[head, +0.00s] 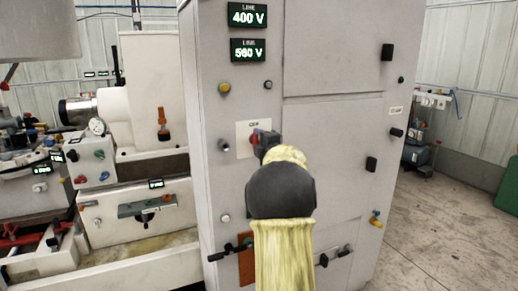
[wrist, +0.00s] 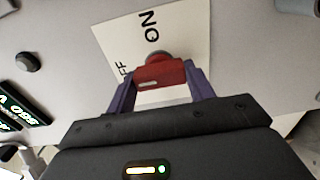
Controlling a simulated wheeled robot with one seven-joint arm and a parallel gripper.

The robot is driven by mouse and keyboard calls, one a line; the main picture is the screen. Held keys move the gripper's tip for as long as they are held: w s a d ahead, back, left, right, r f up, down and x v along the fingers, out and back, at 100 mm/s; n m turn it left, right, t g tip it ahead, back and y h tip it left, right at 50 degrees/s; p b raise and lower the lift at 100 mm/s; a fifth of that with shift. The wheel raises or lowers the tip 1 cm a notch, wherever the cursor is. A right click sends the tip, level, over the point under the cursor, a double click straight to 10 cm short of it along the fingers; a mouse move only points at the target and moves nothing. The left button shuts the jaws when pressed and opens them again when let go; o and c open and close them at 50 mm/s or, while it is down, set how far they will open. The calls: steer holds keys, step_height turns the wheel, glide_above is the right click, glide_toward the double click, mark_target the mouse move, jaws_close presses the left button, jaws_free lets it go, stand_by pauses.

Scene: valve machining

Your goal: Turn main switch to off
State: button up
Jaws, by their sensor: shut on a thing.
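The main switch is a red handle (wrist: 160,75) on a white label plate (wrist: 184,40) on the cabinet front. In the wrist view the plate reads "ON", with "FF" showing from a second word partly hidden. My gripper (wrist: 160,84) has its two purple fingers on either side of the red handle and is shut on it. In the head view the red switch (head: 255,137) shows just beside my gripper (head: 263,142), whose wrist and yellow sleeve hide part of the cabinet below.
The grey cabinet (head: 330,60) carries lit displays reading 400 V (head: 247,15) and 560 V (head: 248,50), several knobs and black door latches. A machine (head: 140,110) stands at the left. Open concrete floor (head: 430,230) lies at the right.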

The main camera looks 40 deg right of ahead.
steer(key=shift+f, duration=0.2)
steer(key=o, duration=1)
steer(key=shift+r, duration=0.1)
steer(key=shift+s, duration=0.1)
steer(key=b+v, duration=0.2)
steer(key=v, duration=1.5)
steer(key=shift+s, duration=0.15)
